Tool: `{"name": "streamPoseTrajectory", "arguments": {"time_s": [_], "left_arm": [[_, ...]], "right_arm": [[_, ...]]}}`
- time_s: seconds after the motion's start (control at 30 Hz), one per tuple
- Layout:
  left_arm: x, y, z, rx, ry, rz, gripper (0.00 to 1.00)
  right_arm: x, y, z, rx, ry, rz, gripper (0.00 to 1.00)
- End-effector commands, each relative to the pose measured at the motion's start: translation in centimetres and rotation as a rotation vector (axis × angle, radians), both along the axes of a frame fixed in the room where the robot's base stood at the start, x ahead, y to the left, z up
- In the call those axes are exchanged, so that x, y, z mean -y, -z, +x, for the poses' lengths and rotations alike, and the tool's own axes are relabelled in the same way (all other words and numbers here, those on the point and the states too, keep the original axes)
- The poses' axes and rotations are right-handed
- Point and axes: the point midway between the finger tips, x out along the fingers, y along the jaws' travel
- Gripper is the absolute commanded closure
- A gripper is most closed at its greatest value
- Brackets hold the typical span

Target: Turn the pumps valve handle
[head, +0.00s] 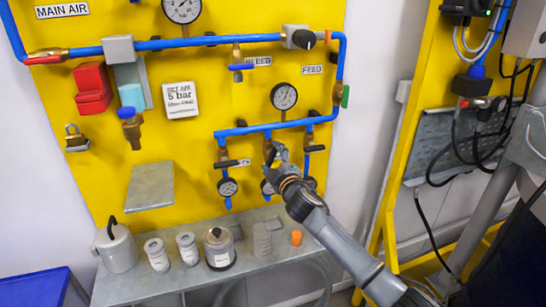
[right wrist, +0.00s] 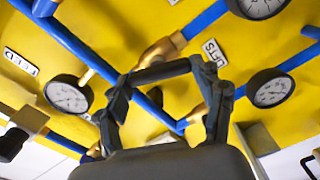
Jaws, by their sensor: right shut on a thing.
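On the yellow panel, the blue lower pipe (head: 262,130) feeds several short branches with brass valves. My right gripper (head: 276,152) is at the middle branch, in front of its brass valve (head: 268,146). In the right wrist view, the gripper (right wrist: 162,73) is shut on a dark bar-like handle beside a brass valve body (right wrist: 162,52). The fingers cover much of the handle, so its exact angle is hard to tell. The pumps label cannot be read. A neighbouring label (right wrist: 213,52) appears to read LIFTS. My left gripper is out of view.
The left branch has a dark handle (head: 228,163) and a gauge (head: 228,187); the right branch has another handle (head: 314,148). A yellow frame (head: 385,190) stands right of my arm.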

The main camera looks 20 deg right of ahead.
Motion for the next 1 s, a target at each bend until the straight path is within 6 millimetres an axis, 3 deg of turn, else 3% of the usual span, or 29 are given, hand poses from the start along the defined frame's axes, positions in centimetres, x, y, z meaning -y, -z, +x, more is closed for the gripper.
{"name": "streamPoseTrajectory", "arguments": {"time_s": [0.43, 1.0], "left_arm": [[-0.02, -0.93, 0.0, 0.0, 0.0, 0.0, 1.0], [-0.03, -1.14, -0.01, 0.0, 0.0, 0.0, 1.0]], "right_arm": [[-0.04, 0.16, 0.0, 0.01, 0.0, -0.328, 0.64], [-0.08, 0.31, -0.01, 0.014, 0.0, -0.435, 0.64]]}}
